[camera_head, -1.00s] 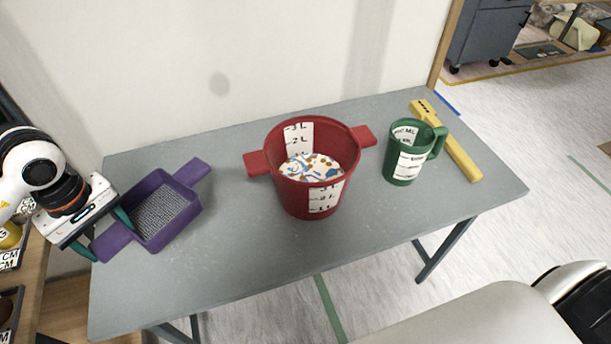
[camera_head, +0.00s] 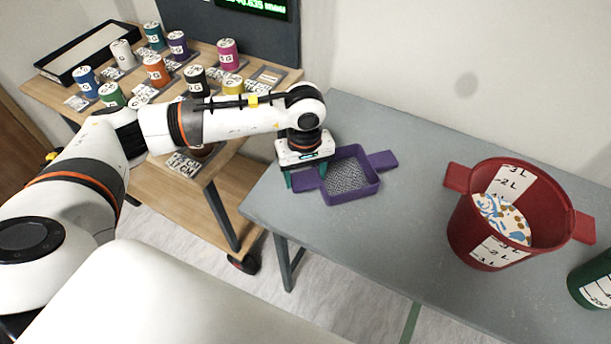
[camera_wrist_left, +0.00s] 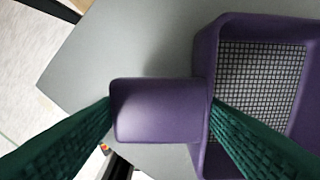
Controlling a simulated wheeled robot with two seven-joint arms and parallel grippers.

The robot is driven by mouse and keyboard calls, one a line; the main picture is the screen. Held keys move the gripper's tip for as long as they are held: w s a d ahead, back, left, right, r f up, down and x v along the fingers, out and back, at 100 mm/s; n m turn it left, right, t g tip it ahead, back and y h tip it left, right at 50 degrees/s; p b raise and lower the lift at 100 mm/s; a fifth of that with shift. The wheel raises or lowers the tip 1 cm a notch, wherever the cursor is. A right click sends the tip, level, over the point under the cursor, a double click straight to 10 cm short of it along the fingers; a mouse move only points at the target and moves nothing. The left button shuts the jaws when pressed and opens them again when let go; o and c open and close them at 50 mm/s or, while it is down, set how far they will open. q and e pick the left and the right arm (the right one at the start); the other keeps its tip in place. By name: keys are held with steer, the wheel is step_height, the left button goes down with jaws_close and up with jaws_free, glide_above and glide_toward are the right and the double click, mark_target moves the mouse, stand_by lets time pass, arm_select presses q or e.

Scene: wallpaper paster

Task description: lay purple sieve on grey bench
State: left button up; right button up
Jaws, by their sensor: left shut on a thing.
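The purple sieve (camera_head: 350,178), a square frame with grey mesh and two handles, is level at the left end of the grey bench (camera_head: 420,225). I cannot tell whether it touches the bench top or is just above it. My left gripper (camera_head: 306,180) is shut on the sieve's left handle from above. In the left wrist view, the green fingers stand on both sides of the purple handle (camera_wrist_left: 160,110), with the mesh (camera_wrist_left: 258,75) to the right. My right gripper is not in view.
A red pot (camera_head: 480,235) stands on the bench to the right, with a green jug (camera_head: 592,280) at the picture's edge. Bare bench top lies between sieve and pot. A wooden table (camera_head: 225,180) with several coloured weights stands to the left.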

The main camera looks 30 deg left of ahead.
arm_select(q)
steer(key=shift+f, duration=0.9)
steer(key=shift+f, duration=0.1)
steer(key=shift+f, duration=0.15)
steer(key=o, duration=1.1)
steer(key=shift+r, duration=0.7)
step_height(320, 180, up, 11)
steer(key=shift+r+b, duration=0.1)
steer(key=shift+b, duration=0.65)
